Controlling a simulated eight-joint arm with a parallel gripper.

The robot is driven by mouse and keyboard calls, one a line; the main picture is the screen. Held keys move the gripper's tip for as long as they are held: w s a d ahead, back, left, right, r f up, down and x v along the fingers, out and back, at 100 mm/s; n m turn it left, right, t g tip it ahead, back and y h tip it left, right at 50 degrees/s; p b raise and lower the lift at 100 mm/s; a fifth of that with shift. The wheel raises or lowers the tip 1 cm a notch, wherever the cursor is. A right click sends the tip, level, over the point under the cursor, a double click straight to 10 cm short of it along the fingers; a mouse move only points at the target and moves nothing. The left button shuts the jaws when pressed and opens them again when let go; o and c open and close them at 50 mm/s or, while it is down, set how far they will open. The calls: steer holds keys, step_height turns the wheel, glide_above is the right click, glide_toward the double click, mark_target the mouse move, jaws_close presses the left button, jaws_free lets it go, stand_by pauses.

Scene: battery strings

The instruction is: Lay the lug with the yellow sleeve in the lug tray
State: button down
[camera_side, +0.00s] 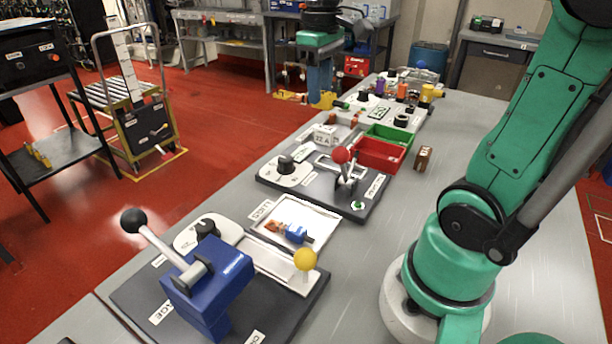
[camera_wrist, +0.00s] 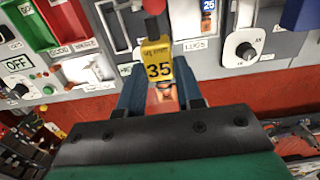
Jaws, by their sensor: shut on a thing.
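My gripper (camera_wrist: 160,92) is shut on the lug with the yellow sleeve (camera_wrist: 158,70), which reads 35; its copper part shows between the fingers. In the side view my gripper (camera_side: 320,92) points down at the back, with the yellow sleeve (camera_side: 327,100) at its fingertips. The lug appears held clear of any surface. The white lug tray (camera_side: 322,215), labelled LUGS, lies in the side view's middle. A copper lug with a blue sleeve (camera_side: 297,234) lies in it. The tray (camera_wrist: 185,22) also shows at the wrist view's top, with the blue sleeve marked 25 (camera_wrist: 208,6).
A red-knobbed lever (camera_side: 342,156) stands behind the tray. Red (camera_side: 378,154) and green (camera_side: 390,134) bins are farther back. A blue press (camera_side: 208,285) with a long black-knobbed handle and a yellow ball (camera_side: 305,259) are in front. The bench's right side (camera_side: 480,150) is mostly clear.

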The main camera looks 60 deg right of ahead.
steer(key=s+a, duration=0.1)
steer(key=a, duration=0.5)
glide_above(308, 219)
step_height(308, 219, down, 11)
steer(key=shift+f, duration=0.2)
steer(key=shift+f, duration=0.1)
steer(key=shift+f, duration=4.2)
steer(key=shift+f, duration=0.15)
steer(key=c, duration=0.5)
jaws_free()
